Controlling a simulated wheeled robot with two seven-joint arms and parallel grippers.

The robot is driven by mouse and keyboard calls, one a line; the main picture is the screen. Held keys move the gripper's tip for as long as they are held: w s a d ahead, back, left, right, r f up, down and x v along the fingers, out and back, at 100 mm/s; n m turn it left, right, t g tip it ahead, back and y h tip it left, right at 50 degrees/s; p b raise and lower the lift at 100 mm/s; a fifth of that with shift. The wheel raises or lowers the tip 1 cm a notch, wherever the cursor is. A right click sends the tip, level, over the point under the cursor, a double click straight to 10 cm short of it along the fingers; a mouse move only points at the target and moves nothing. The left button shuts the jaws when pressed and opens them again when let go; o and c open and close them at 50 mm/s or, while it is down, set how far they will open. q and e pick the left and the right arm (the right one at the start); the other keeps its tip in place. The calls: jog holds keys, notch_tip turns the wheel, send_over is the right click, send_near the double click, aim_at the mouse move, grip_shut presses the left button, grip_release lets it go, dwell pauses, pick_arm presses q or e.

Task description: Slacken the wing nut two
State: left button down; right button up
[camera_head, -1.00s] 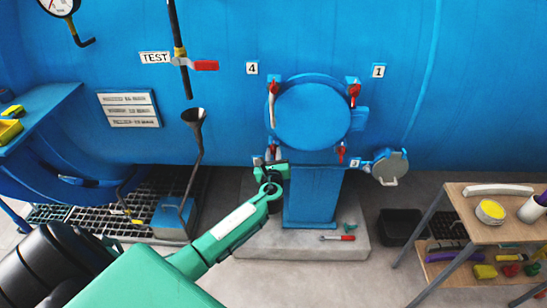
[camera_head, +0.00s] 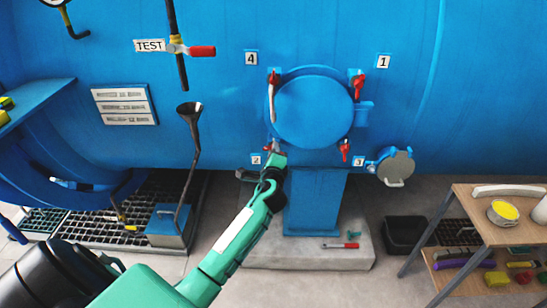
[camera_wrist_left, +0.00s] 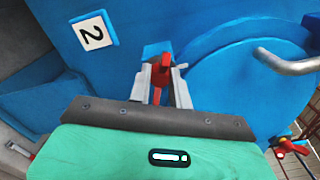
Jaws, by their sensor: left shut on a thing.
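Wing nut two is the red one beside the label 2 (camera_head: 255,160), at the lower left of the round blue door (camera_head: 312,112). In the left wrist view wing nut two (camera_wrist_left: 160,72) stands between the grey fingers, with the label 2 (camera_wrist_left: 93,33) to its left. My left gripper (camera_head: 274,151) is shut on it; the green arm and gripper hide most of the nut in the head view. Other red wing nuts sit at the upper left (camera_head: 273,78), upper right (camera_head: 358,82) and lower right (camera_head: 345,147) of the door. My right gripper is out of view.
A metal handle (camera_wrist_left: 287,63) crosses the door right of my fingers. A small grey round cover (camera_head: 396,165) sticks out right of the door. A red-handled wrench (camera_head: 342,245) lies on the concrete plinth. A wooden table (camera_head: 477,217) stands at the right.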

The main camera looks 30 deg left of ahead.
pick_arm(q)
jog(key=shift+f+n+b, duration=0.15)
jog(key=shift+n+b, duration=2.8)
jog(key=shift+n, duration=5.25)
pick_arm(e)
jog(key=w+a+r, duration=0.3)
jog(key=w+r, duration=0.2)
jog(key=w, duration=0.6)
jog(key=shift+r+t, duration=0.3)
pick_arm(q)
jog(key=c, duration=1.3)
grip_release()
